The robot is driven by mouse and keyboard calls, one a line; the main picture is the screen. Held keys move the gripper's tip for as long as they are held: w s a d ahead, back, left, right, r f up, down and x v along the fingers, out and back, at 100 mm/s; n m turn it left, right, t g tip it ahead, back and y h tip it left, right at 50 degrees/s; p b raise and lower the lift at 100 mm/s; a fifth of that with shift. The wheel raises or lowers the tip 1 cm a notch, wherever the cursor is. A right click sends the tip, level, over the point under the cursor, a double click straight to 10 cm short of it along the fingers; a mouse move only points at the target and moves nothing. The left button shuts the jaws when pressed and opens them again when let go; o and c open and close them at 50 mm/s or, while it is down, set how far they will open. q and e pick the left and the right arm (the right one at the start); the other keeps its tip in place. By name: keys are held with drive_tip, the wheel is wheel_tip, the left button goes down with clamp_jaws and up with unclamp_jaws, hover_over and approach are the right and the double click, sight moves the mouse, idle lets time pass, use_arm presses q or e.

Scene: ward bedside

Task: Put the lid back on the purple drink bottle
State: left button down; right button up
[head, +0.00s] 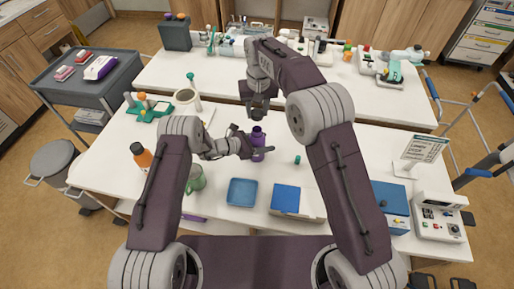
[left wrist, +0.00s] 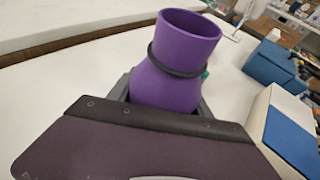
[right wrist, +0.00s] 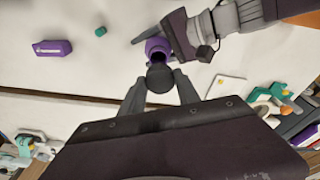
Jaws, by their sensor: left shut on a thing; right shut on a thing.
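The purple bottle (head: 258,142) stands upright with its mouth uncovered. My left gripper (head: 246,147) is shut around its body, and the left wrist view shows the bottle (left wrist: 185,60) with a dark ring around its neck. My right gripper (head: 257,108) is shut on a dark round lid (right wrist: 160,78). The lid is above the bottle mouth and apart from it in the head view. In the right wrist view the lid covers part of the bottle (right wrist: 157,47).
A blue tray (head: 242,192), a blue-topped box (head: 287,199), a green mug (head: 195,179) and an orange bottle (head: 141,156) stand nearby on the table. A small teal item (head: 297,160) lies right of the bottle. A purple item (right wrist: 52,47) lies farther off.

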drive_tip(key=shift+f, duration=2.5)
drive_tip(key=shift+f, duration=0.85)
drive_tip(key=shift+f, duration=0.6)
drive_tip(key=m, duration=0.6)
drive_tip(key=m+g+h, duration=0.1)
drive_tip(key=m, duration=0.6)
drive_tip(key=m+h, duration=0.1)
drive_tip(key=m, duration=0.5)
drive_tip(key=shift+a+g, duration=0.2)
drive_tip(key=shift+g, duration=0.2)
